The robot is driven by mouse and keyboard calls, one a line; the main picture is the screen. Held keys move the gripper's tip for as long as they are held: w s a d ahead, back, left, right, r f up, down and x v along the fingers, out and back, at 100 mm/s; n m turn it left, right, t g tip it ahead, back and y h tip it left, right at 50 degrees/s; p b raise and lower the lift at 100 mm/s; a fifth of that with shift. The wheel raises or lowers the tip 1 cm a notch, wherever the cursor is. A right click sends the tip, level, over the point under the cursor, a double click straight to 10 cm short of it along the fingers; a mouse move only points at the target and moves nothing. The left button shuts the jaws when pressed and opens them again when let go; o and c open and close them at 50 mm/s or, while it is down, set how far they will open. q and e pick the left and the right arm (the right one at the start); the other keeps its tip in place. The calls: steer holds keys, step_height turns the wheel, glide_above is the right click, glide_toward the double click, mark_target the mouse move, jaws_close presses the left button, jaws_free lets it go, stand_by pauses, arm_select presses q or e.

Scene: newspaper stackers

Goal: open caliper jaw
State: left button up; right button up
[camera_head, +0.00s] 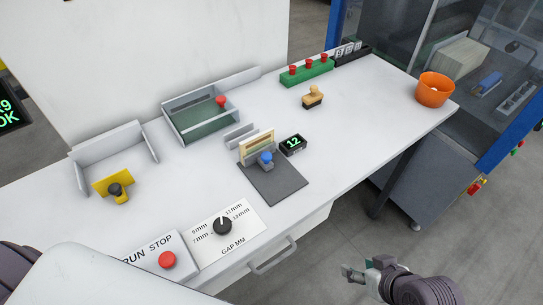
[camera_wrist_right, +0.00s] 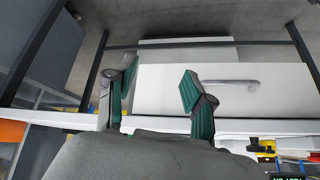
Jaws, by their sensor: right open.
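A small caliper-like device stands on the white table in the head view. It has a blue knob (camera_head: 265,159) in front of upright cream and brown plates (camera_head: 256,146), at the back of a dark grey mat (camera_head: 275,186). A small black display (camera_head: 293,144) beside it reads 12 in green. Whether its jaw is open I cannot tell. My right gripper (camera_head: 357,273) is open and empty, off the table's front edge at lower right, well apart from the device. Its two green-padded fingers show spread in the right wrist view (camera_wrist_right: 160,88). My left gripper is out of view.
A gap dial (camera_head: 223,225) and a red stop button (camera_head: 167,260) sit at the table's front. A drawer handle (camera_head: 272,257) juts below. A clear-walled tray (camera_head: 200,117), yellow stop (camera_head: 113,186), wooden stamp (camera_head: 313,98) and orange bowl (camera_head: 434,91) stand around. The table right of the mat is clear.

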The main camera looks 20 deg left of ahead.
steer(key=w+a+r+n+y, duration=0.2)
steer(key=w+a+r, duration=0.1)
steer(key=a, duration=0.1)
steer(key=w+a+r+n+g+y, duration=0.1)
steer(key=w+a+r+n+y, duration=0.2)
steer(key=w+a+r, duration=0.1)
steer(key=w+a+r+n+y, duration=0.2)
steer(key=w+a+r+n, duration=0.1)
steer(key=w+a+r, duration=0.1)
steer(key=shift+w+a+g+y, duration=0.1)
steer(key=shift+a+g+y, duration=0.2)
steer(key=shift+a, duration=0.6)
step_height(320, 180, up, 2)
steer(key=w+n, duration=0.1)
steer(key=w, duration=0.2)
steer(key=y+p, duration=0.1)
steer(key=p, duration=0.2)
glide_toward(268, 156)
steer(key=x, duration=0.7)
steer(key=shift+a, duration=0.1)
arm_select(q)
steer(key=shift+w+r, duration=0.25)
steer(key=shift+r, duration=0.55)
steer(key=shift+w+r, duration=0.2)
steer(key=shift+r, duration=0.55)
arm_select(e)
steer(key=shift+x, duration=0.75)
steer(key=shift+c, duration=0.3)
jaws_close()
